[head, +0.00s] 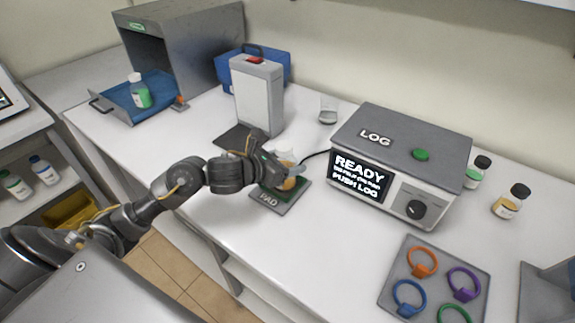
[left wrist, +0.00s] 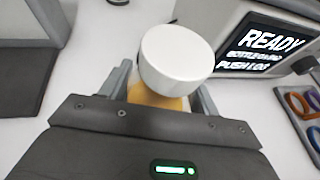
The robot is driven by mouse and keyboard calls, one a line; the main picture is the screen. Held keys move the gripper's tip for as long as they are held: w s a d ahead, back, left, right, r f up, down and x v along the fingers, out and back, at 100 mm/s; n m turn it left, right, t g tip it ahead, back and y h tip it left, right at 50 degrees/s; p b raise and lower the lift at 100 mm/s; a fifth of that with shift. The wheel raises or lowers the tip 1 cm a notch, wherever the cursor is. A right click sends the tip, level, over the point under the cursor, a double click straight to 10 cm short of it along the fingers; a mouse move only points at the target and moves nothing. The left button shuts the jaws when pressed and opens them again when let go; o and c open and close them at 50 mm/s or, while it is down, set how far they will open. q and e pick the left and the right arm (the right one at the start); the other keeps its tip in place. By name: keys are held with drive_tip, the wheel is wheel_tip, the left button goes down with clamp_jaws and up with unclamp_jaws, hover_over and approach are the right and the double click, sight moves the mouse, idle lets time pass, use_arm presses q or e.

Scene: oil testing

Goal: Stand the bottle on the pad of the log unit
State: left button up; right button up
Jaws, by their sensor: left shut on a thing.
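My left gripper (head: 285,169) is shut on a bottle (head: 289,184) with amber contents. The left wrist view shows its white cap (left wrist: 177,58) and the amber body (left wrist: 155,97) between the fingers. The bottle is upright over the dark pad (head: 291,202), and appears to stand on it; its base is partly hidden. The pad lies in front of the log unit (head: 400,148), a grey box with a dial and a green button (head: 420,154). Its screen (head: 359,176) reads READY and PUSH LOG, with a small line between that seems to say bottle on pad. My right gripper is not in view.
Two bottles (head: 478,172) (head: 511,202) stand right of the log unit. A ring tray (head: 397,268) lies in front.

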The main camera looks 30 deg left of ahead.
use_arm(q)
drive_tip(key=shift+r, duration=0.1)
drive_tip(key=o, duration=1.3)
drive_tip(key=shift+c, duration=0.2)
drive_tip(key=p+v, duration=0.1)
drive_tip(key=v, duration=1.1)
